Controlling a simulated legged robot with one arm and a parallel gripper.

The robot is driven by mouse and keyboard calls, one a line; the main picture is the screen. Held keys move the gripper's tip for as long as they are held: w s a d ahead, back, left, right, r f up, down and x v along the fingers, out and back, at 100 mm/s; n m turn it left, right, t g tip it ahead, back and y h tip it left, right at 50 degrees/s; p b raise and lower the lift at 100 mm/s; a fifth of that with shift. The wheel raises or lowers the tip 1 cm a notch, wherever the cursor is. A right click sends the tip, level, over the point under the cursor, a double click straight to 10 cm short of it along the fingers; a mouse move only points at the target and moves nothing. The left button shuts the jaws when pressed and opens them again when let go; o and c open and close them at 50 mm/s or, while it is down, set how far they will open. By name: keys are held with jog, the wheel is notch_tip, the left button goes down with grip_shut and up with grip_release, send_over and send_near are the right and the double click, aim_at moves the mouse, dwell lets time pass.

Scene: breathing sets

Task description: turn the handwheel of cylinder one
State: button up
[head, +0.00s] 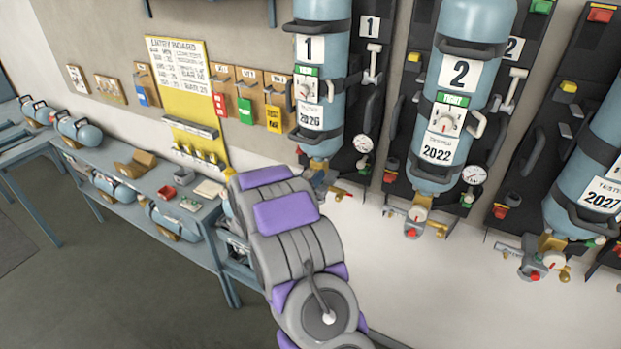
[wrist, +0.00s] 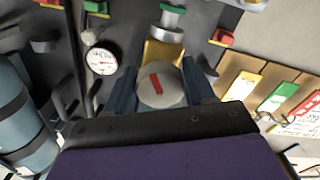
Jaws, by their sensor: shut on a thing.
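Cylinder one (head: 318,75) is a pale blue cylinder hanging upright on the wall board, marked "1", "TIGHT" and "2026". In the head view its valve end is low down and largely hidden by my grey and purple arm. In the wrist view the round grey handwheel (wrist: 172,97) with a red bar on its face sits below a brass valve body (wrist: 163,54). My gripper (wrist: 163,88) has one blue-grey finger on each side of the handwheel and is shut on it. The red bar is tilted slightly from the picture's vertical.
Cylinder two (head: 460,75) hangs to the right, with another cylinder (head: 597,175) beyond it. A pressure gauge (wrist: 102,60) is near the handwheel. Tags on hooks and a yellow entry board (head: 182,75) are left. A blue-grey bench (head: 190,245) stands at lower left.

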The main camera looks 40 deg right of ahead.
jog(key=o, duration=0.6)
jog(key=shift+s+f, duration=0.15)
jog(key=shift+f, duration=0.25)
jog(key=o, duration=0.3)
jog(key=shift+o, duration=0.5)
jog(key=shift+r, duration=0.2)
jog(key=shift+a+r, duration=0.1)
jog(key=shift+a, duration=0.05)
jog(key=shift+a, duration=0.25)
jog(key=b+v, duration=0.1)
jog(key=v, duration=1.5)
jog(key=shift+a, duration=0.35)
